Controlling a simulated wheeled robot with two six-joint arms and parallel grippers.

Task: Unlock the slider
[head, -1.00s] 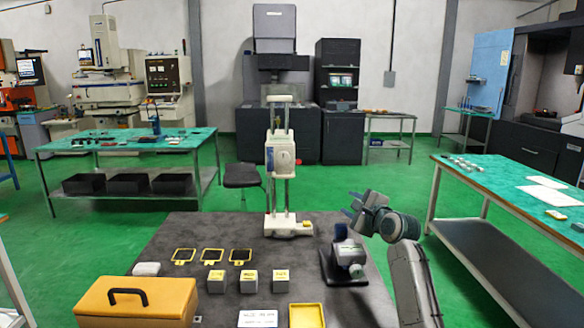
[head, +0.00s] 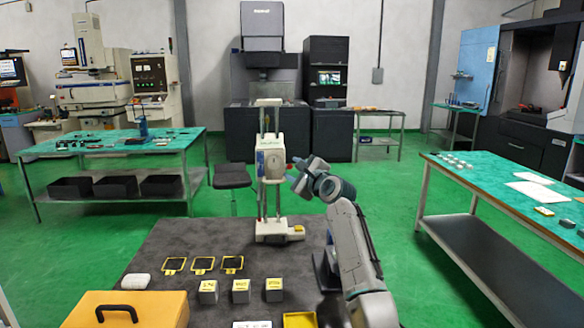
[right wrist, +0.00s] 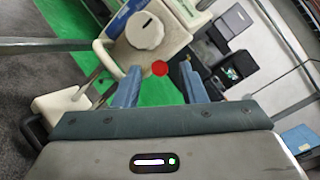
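The slider (head: 271,158) is a white housing on two upright posts of a stand with a white foot (head: 272,230). In the right wrist view the slider (right wrist: 150,38) shows a round white dial (right wrist: 145,31). A small red knob (right wrist: 160,68) shows at its edge; it is also visible in the head view (head: 289,166). My right gripper (head: 297,172) is just right of the knob. In the right wrist view its blue fingers (right wrist: 159,82) are apart, with the knob between their tips and nothing gripped. I cannot tell whether they touch it. My left gripper is out of view.
The dark table holds a yellow case (head: 135,310), several grey-and-yellow blocks (head: 241,291), black-and-yellow frames (head: 203,264) and a yellow tray (head: 300,320). My right arm partly hides a grey device right of the stand. The table is clear left of the stand.

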